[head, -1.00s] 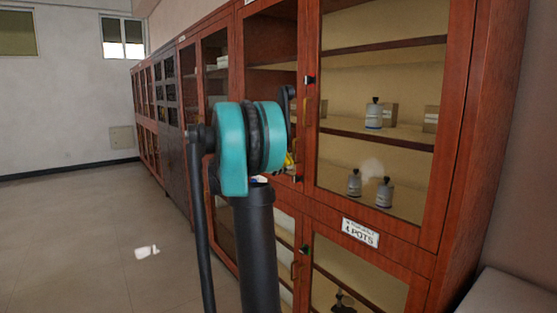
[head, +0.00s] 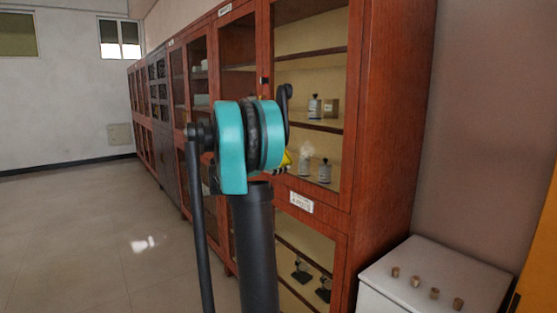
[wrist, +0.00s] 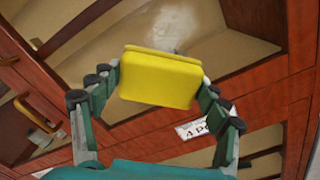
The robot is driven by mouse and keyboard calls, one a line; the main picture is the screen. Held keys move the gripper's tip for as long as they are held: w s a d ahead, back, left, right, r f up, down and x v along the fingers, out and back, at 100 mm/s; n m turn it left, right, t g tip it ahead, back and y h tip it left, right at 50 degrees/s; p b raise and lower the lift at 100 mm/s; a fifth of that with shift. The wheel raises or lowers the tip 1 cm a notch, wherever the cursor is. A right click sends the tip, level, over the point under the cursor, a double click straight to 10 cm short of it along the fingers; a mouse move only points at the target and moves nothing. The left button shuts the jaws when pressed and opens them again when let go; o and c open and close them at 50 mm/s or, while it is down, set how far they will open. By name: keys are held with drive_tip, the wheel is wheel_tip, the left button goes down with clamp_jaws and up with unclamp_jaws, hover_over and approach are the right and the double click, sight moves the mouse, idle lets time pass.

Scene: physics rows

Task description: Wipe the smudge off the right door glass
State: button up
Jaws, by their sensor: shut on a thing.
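The right door glass (head: 330,75) of the red-brown wooden cabinet carries a whitish, cloudy smudge (head: 307,149) low on the pane, in front of the small bottles. The smudge also shows in the wrist view (wrist: 178,28), just beyond the sponge's top edge. My gripper (wrist: 160,82) is shut on a yellow sponge (wrist: 160,74), one finger at each side. In the head view a yellow bit of the sponge (head: 286,159) shows left of the smudge; my arm hides the rest. I cannot tell whether the sponge touches the glass.
A white label (head: 301,202) sits on the door's lower rail, with another glass door below. A brass-coloured handle (wrist: 36,114) shows left in the wrist view. A white cabinet (head: 430,275) with several corks stands at right. The floor at left is clear.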

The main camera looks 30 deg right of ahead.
sight(316, 154)
drive_tip(key=shift+w+d, duration=0.15)
drive_tip(key=shift+d, duration=1.35)
drive_tip(key=shift+w+d, duration=0.15)
drive_tip(key=shift+d, duration=1.3)
drive_tip(key=shift+d, duration=1)
drive_tip(key=shift+s+d, duration=0.15)
drive_tip(key=shift+s, duration=1.95)
drive_tip(key=shift+s+d, duration=0.15)
drive_tip(key=shift+s, duration=1.9)
drive_tip(key=shift+w+a, duration=0.15)
drive_tip(key=shift+w, duration=2)
drive_tip(key=shift+w+a, duration=0.15)
drive_tip(key=shift+w, duration=2)
drive_tip(key=shift+s+r, duration=0.1)
drive_tip(key=shift+r, duration=0.65)
drive_tip(key=shift+s+d, duration=0.2)
drive_tip(key=shift+s, duration=1.95)
drive_tip(key=shift+s+d, duration=0.15)
drive_tip(key=shift+s, duration=1.95)
drive_tip(key=shift+w, duration=0.1)
